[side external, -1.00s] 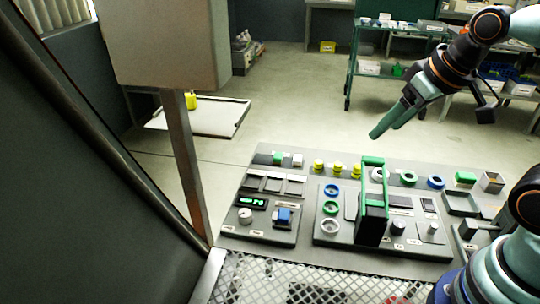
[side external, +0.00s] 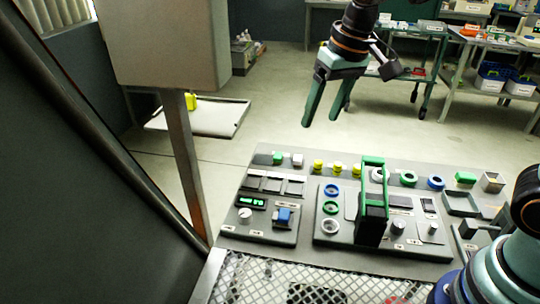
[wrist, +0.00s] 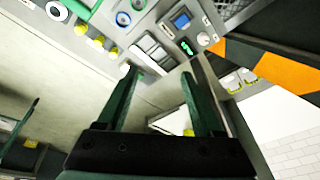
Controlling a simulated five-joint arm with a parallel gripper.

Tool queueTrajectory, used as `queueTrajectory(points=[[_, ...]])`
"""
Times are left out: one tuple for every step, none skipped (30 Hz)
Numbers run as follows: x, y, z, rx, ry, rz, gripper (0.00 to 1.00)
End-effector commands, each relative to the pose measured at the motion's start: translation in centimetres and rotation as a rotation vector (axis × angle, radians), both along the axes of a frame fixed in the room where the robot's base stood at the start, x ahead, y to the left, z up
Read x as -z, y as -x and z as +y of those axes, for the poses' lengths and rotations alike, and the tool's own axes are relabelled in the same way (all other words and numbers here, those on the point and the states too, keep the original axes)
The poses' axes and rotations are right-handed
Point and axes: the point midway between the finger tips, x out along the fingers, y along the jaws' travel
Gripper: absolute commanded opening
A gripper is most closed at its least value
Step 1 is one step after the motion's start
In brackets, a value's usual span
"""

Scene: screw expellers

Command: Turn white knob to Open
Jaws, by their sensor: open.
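The white knob (side external: 245,214) sits on the left panel of the bench, below a small green-lit display (side external: 252,202) and left of a blue block-like part (side external: 284,216). In the wrist view the white knob (wrist: 203,39) is near the top, right of the display (wrist: 186,47). Its pointer direction and label are too small to read. My gripper (side external: 321,122) is open and empty, high above and behind the bench, with its fingers pointing down. In the wrist view my gripper's fingers (wrist: 159,73) are spread, well apart from the knob.
A tall green-handled black part (side external: 372,212) stands on the middle panel. Yellow knobs (side external: 318,166), coloured rings (side external: 331,208) and small blocks line the bench. A grey post (side external: 186,165) stands left of it. The air above the left panel is clear.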

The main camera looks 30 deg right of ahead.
Motion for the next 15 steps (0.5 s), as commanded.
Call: queueTrajectory(points=[[0.7,-1.0,1.4,-0.002,0.001,0.033,0.68],[1.0,-1.5,2.1,0.001,0.001,0.048,0.68],[1.5,-2.2,3.1,0.005,0.002,0.069,0.68],[2.0,-2.6,3.9,0.008,0.003,0.085,0.68],[2.4,-3.1,4.7,0.010,0.005,0.099,0.68],[3.0,-3.7,5.8,0.015,0.008,0.119,0.68],[3.6,-4.1,6.6,0.018,0.010,0.135,0.68],[4.1,-4.4,7.4,0.021,0.014,0.148,0.68],[4.9,-4.8,8.5,0.026,0.019,0.168,0.68],[5.5,-5.1,9.2,0.028,0.022,0.181,0.68],[6.2,-5.3,10.0,0.033,0.027,0.195,0.68],[7.0,-5.6,11.0,0.037,0.032,0.211,0.68],[7.5,-5.8,11.6,0.040,0.036,0.221,0.68],[8.1,-5.9,12.2,0.043,0.041,0.231,0.68],[8.7,-6.0,13.0,0.046,0.045,0.243,0.68]])
